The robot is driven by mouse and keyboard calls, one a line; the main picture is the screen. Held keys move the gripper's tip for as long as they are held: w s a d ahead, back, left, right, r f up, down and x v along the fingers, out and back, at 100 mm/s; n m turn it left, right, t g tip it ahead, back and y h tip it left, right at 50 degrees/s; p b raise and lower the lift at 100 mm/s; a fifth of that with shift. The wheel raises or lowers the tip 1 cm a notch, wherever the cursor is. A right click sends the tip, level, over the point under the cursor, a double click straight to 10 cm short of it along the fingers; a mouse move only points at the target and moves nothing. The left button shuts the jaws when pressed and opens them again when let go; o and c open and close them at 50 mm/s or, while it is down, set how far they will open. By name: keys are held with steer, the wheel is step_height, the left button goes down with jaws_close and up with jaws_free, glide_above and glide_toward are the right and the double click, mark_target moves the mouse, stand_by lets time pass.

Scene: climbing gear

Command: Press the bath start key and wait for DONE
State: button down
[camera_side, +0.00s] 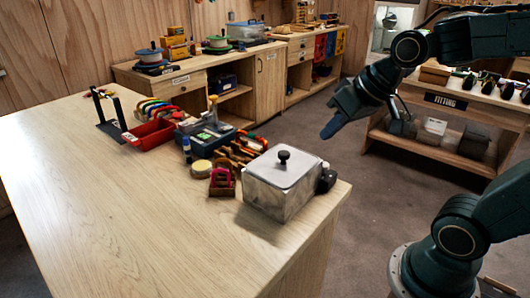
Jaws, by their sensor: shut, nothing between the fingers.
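The bath (285,184) is a grey metal box with a flat lid and a black knob on top. It stands near the right end of the wooden bench. A small black part (326,180) sits on its right side. I cannot make out a start key or any display text in this view. My gripper (330,131) is shut and empty. It is in the air above and to the right of the bath, apart from it, with its tip pointing down and left.
The bench (110,220) is clear at its front and left. Behind the bath are a teal device (208,141), a red bin (152,133), a tape roll (201,168) and several coloured clips. A black stand (110,120) is farther left. A shelf marked FITTING (445,101) stands at the right.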

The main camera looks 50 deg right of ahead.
steer(key=w+d+f+m+t, duration=0.1)
steer(key=w+d+f+m, duration=0.1)
steer(key=w+d, duration=0.2)
steer(key=w+d+f+m+t, duration=0.1)
steer(key=w+d, duration=0.4)
steer(key=w, duration=0.6)
steer(key=shift+d+f+m+t+y, duration=0.2)
steer(key=shift+f+m+t+y, duration=0.15)
steer(key=shift+f+m, duration=0.75)
steer(key=shift+r, duration=0.1)
steer(key=shift+f, duration=4.3)
steer(key=shift+f, duration=0.85)
steer(key=shift+r, duration=0.85)
steer(key=shift+r, duration=0.1)
